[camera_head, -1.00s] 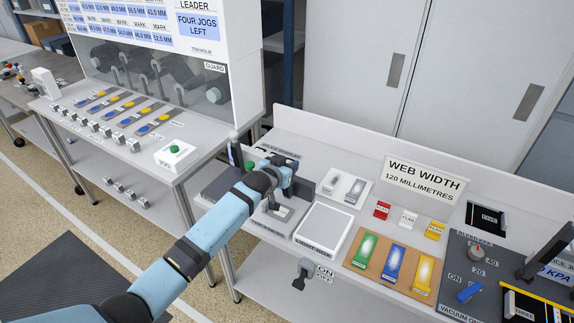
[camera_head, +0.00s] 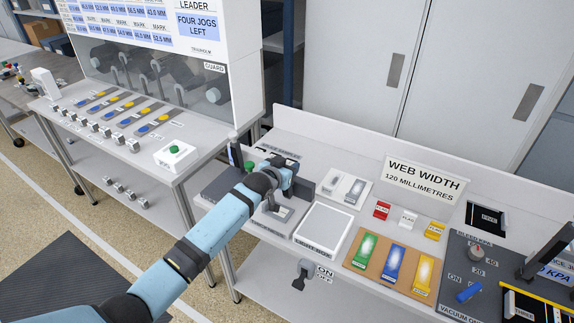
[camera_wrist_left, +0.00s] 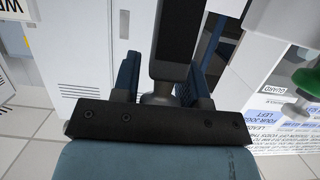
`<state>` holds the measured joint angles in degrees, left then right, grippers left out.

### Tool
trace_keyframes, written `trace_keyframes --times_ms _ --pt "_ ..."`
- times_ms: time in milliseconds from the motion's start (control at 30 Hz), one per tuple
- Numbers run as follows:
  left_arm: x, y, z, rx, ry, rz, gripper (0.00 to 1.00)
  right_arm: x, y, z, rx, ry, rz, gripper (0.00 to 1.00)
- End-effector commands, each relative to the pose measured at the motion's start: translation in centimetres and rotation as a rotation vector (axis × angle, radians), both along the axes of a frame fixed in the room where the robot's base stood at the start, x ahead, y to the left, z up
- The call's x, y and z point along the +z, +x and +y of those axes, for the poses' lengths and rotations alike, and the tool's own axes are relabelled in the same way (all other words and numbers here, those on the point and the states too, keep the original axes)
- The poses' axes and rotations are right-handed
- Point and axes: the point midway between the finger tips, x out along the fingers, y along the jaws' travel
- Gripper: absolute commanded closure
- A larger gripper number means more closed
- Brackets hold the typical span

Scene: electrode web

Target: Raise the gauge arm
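My left gripper (camera_head: 285,180) is over the bench, above a small grey fixture with a pale flat foot (camera_head: 279,215). In the left wrist view its two blue fingers (camera_wrist_left: 165,78) stand apart, with a dark upright bar (camera_wrist_left: 178,35) showing between them. The bar may be the gauge arm; I cannot tell whether the fingers touch it. My left wrist hides much of the fixture in the head view. My right gripper is not in view.
A light box (camera_head: 323,228) lies right of the gripper, with a switch lever (camera_head: 299,277) below on the bench front. A tan board (camera_head: 392,268) holds green, blue and yellow pieces. A guarded cabinet (camera_head: 160,75) and green button box (camera_head: 175,154) stand left.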

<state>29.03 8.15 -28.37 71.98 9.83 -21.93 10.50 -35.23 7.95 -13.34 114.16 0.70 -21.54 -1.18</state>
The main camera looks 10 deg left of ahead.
Motion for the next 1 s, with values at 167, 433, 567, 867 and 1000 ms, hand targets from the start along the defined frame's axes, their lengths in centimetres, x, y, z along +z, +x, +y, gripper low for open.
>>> trace_keyframes --times_ms 167,433,567,867,1000 --pt "-0.4 -0.1 -0.1 -0.001 0.000 0.004 0.40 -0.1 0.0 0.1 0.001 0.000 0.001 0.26" --pt "0.0 -0.4 0.1 -0.001 -0.002 -0.001 0.40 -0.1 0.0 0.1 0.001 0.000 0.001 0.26" --pt "0.4 -1.8 0.7 0.000 -0.001 -0.002 0.40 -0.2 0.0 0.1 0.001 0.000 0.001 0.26" --pt "2.1 -7.8 2.8 -0.001 -0.001 -0.001 0.40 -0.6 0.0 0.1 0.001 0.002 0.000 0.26" --pt "2.9 -10.2 3.6 -0.002 0.000 0.001 0.40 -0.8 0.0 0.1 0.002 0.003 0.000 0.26"
